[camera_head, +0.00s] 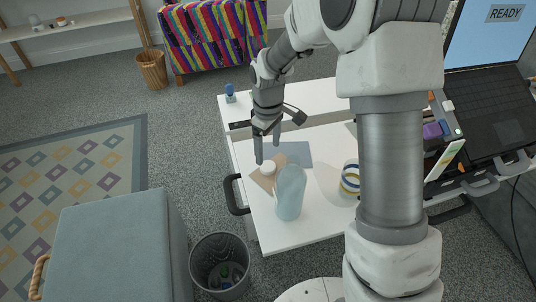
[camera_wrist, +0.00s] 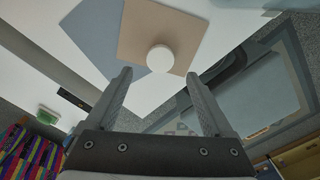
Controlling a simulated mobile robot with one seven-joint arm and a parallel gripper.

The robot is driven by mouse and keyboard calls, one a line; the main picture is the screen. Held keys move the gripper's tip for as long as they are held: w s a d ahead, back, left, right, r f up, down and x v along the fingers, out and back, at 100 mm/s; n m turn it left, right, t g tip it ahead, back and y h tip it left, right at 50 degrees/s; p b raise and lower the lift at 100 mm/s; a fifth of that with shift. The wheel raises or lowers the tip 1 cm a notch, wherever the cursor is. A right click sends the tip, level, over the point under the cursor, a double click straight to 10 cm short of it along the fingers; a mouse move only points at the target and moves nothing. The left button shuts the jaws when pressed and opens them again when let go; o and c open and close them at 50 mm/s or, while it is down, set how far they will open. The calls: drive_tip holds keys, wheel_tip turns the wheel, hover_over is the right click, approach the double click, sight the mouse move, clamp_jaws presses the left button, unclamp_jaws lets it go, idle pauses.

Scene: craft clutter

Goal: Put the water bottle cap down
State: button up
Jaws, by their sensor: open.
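The water bottle cap (camera_head: 268,167), a small round white piece, rests on a tan square sheet (camera_head: 264,183) on the white table. In the wrist view the cap (camera_wrist: 160,58) sits near the sheet's edge, beyond my fingertips. My gripper (camera_head: 267,150) is open and empty above and behind the cap. In the wrist view my gripper (camera_wrist: 157,85) has its two fingers apart, with nothing held between them. A pale blue translucent bottle (camera_head: 290,193) stands upright just to the right and front of the cap.
A blue-grey sheet (camera_head: 296,154) lies beside the tan one. Rolls of tape (camera_head: 350,180) stand at the right, partly behind my arm. A small blue item (camera_head: 230,93) is at the table's back left. A waste bin (camera_head: 219,262) stands on the floor in front.

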sight(268, 165)
drive_tip(key=s+d+r+m+t, duration=0.1)
drive_tip(key=s+d+r+m, duration=0.15)
drive_tip(key=r, duration=0.35)
drive_tip(key=s+d+r+m+t+p, duration=0.1)
drive_tip(key=s+d+r, duration=0.1)
drive_tip(key=s+r, duration=0.35)
drive_tip(key=s+d+r+m+t, duration=0.1)
drive_tip(key=s+d+r, duration=0.1)
drive_tip(key=r, duration=0.6)
drive_tip(key=s+d+r+m+t, duration=0.1)
drive_tip(key=s+m, duration=0.2)
drive_tip(key=s, duration=0.3)
drive_tip(key=s+d+r+m+t, duration=0.1)
drive_tip(key=s+d+r+m, duration=0.1)
drive_tip(key=s, duration=0.5)
drive_tip(key=shift+s+d+r+m+t, duration=0.15)
drive_tip(key=shift+s+r+m+t, duration=0.15)
drive_tip(key=shift+m, duration=0.15)
drive_tip(key=shift+r, duration=0.1)
wheel_tip(268, 165, up, 20)
drive_tip(key=p, duration=2)
